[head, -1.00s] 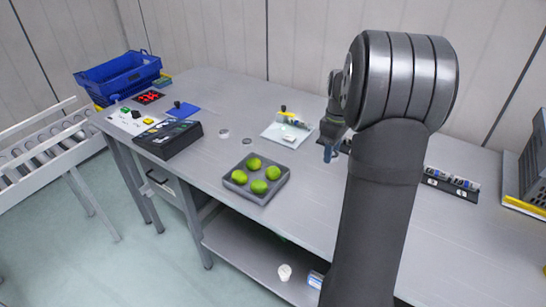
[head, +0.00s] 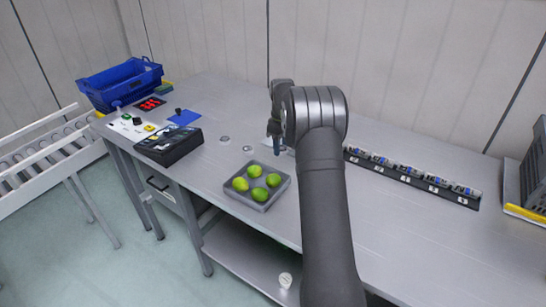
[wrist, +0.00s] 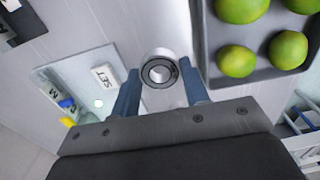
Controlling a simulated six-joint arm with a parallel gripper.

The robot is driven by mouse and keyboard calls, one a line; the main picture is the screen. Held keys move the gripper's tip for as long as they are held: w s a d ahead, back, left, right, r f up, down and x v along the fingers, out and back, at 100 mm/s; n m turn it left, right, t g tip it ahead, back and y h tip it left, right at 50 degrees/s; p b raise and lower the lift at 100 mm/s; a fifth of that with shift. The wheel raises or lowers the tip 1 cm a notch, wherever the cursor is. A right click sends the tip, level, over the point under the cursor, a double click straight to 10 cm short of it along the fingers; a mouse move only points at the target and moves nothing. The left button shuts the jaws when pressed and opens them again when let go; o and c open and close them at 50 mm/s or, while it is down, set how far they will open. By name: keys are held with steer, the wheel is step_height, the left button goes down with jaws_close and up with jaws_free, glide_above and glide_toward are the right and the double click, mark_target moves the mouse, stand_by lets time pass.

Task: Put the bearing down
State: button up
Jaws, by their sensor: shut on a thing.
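The bearing (wrist: 160,71) is a grey metal ring with a dark inner band. In the wrist view it sits between the two blue fingers of my gripper (wrist: 160,76), which is shut on it. In the head view my gripper (head: 276,146) points down over the table, behind the tray of green fruit. The bearing cannot be made out there. How high it is above the table is hard to tell.
A grey tray (head: 233,202) with several green fruits is close by. A pale plate (wrist: 48,72) with a block marked SET lies left in the wrist view. Two small round pieces (head: 224,139) (head: 247,149) lie left. A dark rack (head: 410,181) stands right.

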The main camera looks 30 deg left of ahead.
mark_target(273, 163)
steer(key=a, duration=0.1)
steer(key=a+f, duration=0.2)
steer(key=shift+s, duration=0.25)
steer(key=shift+f, duration=1.95)
steer(key=o, duration=1)
steer(key=shift+f, duration=0.15)
step_height(273, 163, up, 12)
steer(key=shift+r, duration=0.2)
steer(key=shift+f, duration=0.1)
